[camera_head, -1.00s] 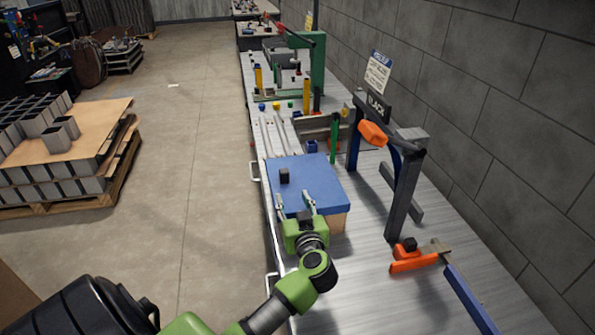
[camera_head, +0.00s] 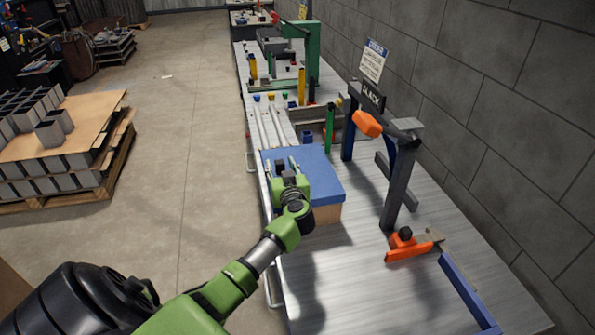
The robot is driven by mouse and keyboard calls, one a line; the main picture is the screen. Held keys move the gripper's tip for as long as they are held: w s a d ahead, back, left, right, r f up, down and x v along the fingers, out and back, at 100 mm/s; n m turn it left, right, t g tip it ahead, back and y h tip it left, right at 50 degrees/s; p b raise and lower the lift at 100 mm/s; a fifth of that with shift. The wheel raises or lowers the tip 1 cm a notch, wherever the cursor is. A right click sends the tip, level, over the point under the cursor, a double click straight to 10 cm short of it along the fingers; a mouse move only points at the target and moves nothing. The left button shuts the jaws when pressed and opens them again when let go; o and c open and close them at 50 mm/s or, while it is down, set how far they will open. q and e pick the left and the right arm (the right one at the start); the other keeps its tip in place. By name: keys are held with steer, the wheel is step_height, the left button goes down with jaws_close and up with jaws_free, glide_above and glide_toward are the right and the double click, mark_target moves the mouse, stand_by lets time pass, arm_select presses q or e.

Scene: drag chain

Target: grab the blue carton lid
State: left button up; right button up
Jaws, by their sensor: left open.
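The blue carton lid (camera_head: 322,178) lies flat on a tan carton (camera_head: 329,214) on the metal workbench. A small black knob (camera_head: 280,163) stands on the lid's left part. My left gripper (camera_head: 281,166) is over the left part of the lid. Its two fingers are spread open, one on each side of the knob as seen from here. I cannot tell whether they touch the lid or the knob. The gripper body hides the lid's near left corner. My right gripper is not in view.
A frame with an orange part (camera_head: 367,123) stands on the bench (camera_head: 350,270) right of the carton. An orange clamp (camera_head: 408,250) with a blue bar lies nearer. Pale rails (camera_head: 268,127) run behind the lid. The wall bounds the right side.

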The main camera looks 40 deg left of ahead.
arm_select(q)
steer(key=shift+x, duration=0.9)
steer(key=shift+d+f, duration=0.1)
steer(key=shift+c, duration=0.8)
jaws_close()
